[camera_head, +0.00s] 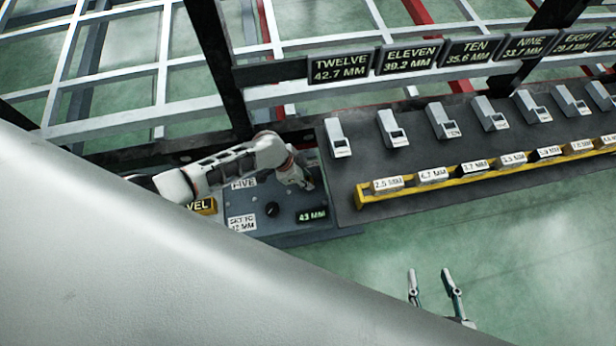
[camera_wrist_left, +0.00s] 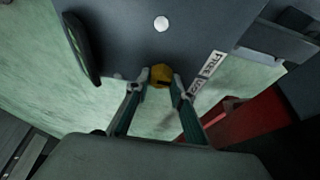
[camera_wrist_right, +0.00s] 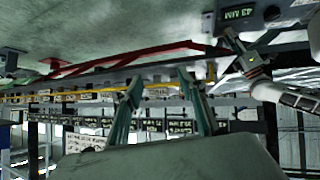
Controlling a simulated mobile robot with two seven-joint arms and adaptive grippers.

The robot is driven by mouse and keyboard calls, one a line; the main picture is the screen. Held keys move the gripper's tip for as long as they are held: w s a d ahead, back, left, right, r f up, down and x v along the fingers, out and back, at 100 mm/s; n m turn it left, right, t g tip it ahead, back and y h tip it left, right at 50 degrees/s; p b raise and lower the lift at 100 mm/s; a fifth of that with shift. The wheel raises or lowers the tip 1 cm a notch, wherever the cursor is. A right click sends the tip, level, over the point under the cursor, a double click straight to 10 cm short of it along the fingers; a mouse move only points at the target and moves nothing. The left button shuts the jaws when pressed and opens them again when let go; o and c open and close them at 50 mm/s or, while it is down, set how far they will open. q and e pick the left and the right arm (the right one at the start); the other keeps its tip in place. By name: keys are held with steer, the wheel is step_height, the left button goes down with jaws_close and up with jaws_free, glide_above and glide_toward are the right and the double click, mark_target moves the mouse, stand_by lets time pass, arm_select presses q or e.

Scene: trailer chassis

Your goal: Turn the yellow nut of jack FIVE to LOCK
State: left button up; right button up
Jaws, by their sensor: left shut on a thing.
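My left gripper (camera_wrist_left: 161,84) is shut on the nut, one fingertip on each side. A white label (camera_wrist_left: 208,72) beside it seems to read FREE at one end; the other end is hard to read. In the head view, jack FIVE's panel (camera_head: 250,205) has a black knob and a display (camera_head: 312,215) reading about 43 MM. There my left gripper (camera_head: 306,182) hides the nut. My right gripper (camera_head: 435,285) is open and empty over the floor.
A dark bench (camera_head: 345,185) with several grey units and a yellow rail (camera_head: 450,177) of labelled blocks stands right of the panel. Numbered signs (camera_head: 410,57) hang behind it. The green floor in front is clear. My pale arm covers the lower left.

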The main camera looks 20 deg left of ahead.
arm_select(q)
steer(key=m, duration=0.1)
steer(key=m+g+b, duration=0.1)
steer(key=shift+s+a+f+m, duration=0.15)
steer(key=shift+f+m, duration=0.2)
steer(key=shift+m, duration=0.05)
steer(key=shift+m+g+b, duration=0.3)
steer(key=shift+m+b, duration=0.25)
steer(key=shift+m, duration=0.15)
steer(key=shift+r+m+g+h+b, duration=0.15)
steer(key=shift+m+g+h+b, duration=0.2)
steer(key=shift+m, duration=0.35)
steer(key=shift+w+r+m, duration=0.1)
steer(key=shift+w+m, duration=0.1)
steer(key=shift+m, duration=0.2)
arm_select(e)
steer(key=shift+m+t+y, duration=0.5)
steer(key=shift+w+a+r, duration=0.35)
steer(key=shift+a+r, duration=0.15)
steer(key=shift+a, duration=0.15)
steer(key=shift+w+a+r, duration=0.4)
steer(key=shift+a+r, duration=0.05)
steer(key=shift+a, duration=0.15)
steer(key=shift+w+a+r, duration=0.35)
steer(key=shift+a+r, duration=0.15)
steer(key=shift+a, duration=0.15)
steer(key=shift+f, duration=0.1)
